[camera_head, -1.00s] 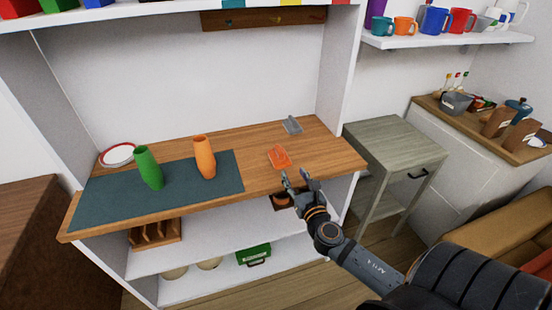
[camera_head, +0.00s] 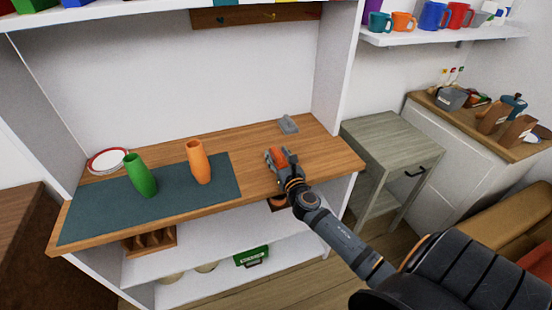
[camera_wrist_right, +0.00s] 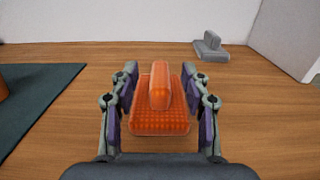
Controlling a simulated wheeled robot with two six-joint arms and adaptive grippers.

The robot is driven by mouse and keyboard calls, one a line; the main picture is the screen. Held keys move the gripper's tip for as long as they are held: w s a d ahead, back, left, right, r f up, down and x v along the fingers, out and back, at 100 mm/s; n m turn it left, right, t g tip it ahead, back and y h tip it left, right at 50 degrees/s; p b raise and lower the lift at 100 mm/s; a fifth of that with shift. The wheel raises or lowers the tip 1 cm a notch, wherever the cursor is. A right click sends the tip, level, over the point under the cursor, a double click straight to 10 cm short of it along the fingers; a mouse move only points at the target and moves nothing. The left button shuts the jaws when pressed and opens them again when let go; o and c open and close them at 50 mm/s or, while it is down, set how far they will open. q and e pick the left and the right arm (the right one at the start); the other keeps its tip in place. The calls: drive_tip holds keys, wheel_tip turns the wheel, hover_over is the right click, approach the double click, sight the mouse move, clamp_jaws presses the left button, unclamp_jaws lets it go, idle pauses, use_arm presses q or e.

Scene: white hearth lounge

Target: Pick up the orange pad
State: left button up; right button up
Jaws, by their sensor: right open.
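The orange pad (camera_wrist_right: 147,119) lies on the wooden worktop, with a raised grip (camera_wrist_right: 159,85) along its top. In the head view the orange pad (camera_head: 278,154) is partly covered by my right gripper. My right gripper (camera_wrist_right: 161,88) is open, with one finger on each side of the raised grip. In the head view my right gripper (camera_head: 281,159) reaches over the pad from the front right. Whether the fingers touch the pad cannot be told. My left gripper is not in view.
A grey pad (camera_head: 288,124) of similar shape lies behind. A green vase (camera_head: 140,176) and an orange vase (camera_head: 200,162) stand on a dark mat (camera_head: 85,216) to the left. A plate (camera_head: 107,161) is at the far left. The worktop (camera_head: 320,155) right of my gripper is clear.

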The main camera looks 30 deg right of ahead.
sight(275, 152)
drive_tip(key=shift+x, duration=1.15)
drive_tip(key=shift+s, duration=0.15)
drive_tip(key=shift+c, duration=0.5)
clamp_jaws()
drive_tip(key=shift+r+p, duration=0.45)
wheel_tip(275, 152, up, 3)
drive_tip(key=shift+a+r+p, duration=0.1)
drive_tip(key=shift+a+p, duration=0.05)
drive_tip(key=shift+p, duration=0.95)
use_arm(q)
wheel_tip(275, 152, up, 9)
drive_tip(key=p, duration=0.5)
drive_tip(key=shift+p, duration=0.35)
use_arm(e)
drive_tip(key=s+a+r, duration=0.8)
drive_tip(key=a, duration=0.3)
drive_tip(key=shift+a+r, duration=0.15)
drive_tip(key=shift+r, duration=0.25)
